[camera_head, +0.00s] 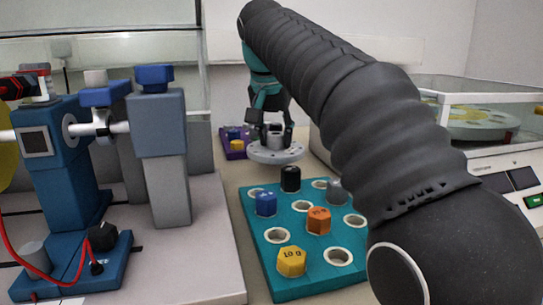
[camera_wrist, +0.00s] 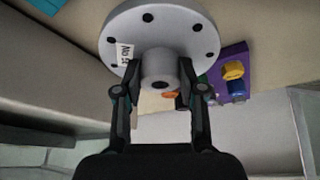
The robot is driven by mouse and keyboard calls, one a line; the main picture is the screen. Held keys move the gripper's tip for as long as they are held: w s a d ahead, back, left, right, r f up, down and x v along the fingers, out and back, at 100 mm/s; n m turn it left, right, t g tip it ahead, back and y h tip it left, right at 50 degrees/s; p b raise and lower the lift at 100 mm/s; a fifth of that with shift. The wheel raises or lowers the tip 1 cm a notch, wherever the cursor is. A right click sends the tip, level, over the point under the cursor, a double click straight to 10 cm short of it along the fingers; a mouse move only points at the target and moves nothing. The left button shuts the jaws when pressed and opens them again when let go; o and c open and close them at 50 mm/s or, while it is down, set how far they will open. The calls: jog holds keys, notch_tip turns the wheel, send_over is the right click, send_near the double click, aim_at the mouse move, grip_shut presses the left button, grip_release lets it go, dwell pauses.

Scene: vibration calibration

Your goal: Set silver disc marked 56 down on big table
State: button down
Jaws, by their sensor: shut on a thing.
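The silver disc (camera_head: 278,154) is a round plate with a ring of small holes and a raised hub. My gripper (camera_head: 270,127) is shut on the hub, with the disc below it in the head view. In the wrist view, the disc (camera_wrist: 190,22) carries a small white label whose number I cannot read fully, and the fingers of my gripper (camera_wrist: 159,92) stand on both sides of the hub. The beige table (camera_head: 229,182) lies under the disc; I cannot tell whether they touch.
A teal tray (camera_head: 259,236) with several coloured weights is in front of the disc. A purple tray (camera_head: 236,153) is behind, left of it. A blue and grey test machine (camera_head: 160,135) stands left; a glass-covered balance (camera_head: 489,150) stands right. Table room shows narrowly between them.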

aim_at(272, 148)
jog(key=shift+w+a+f, duration=0.25)
jog(key=shift+w+a, duration=0.05)
jog(key=shift+w, duration=0.1)
jog(key=shift+f+b, duration=0.9)
jog(key=shift+f, duration=1.05)
jog(key=shift+f, duration=0.15)
jog(key=c, duration=0.7)
grip_release()
jog(key=p+v, duration=0.4)
jog(key=v, duration=0.8)
jog(key=shift+s, duration=0.1)
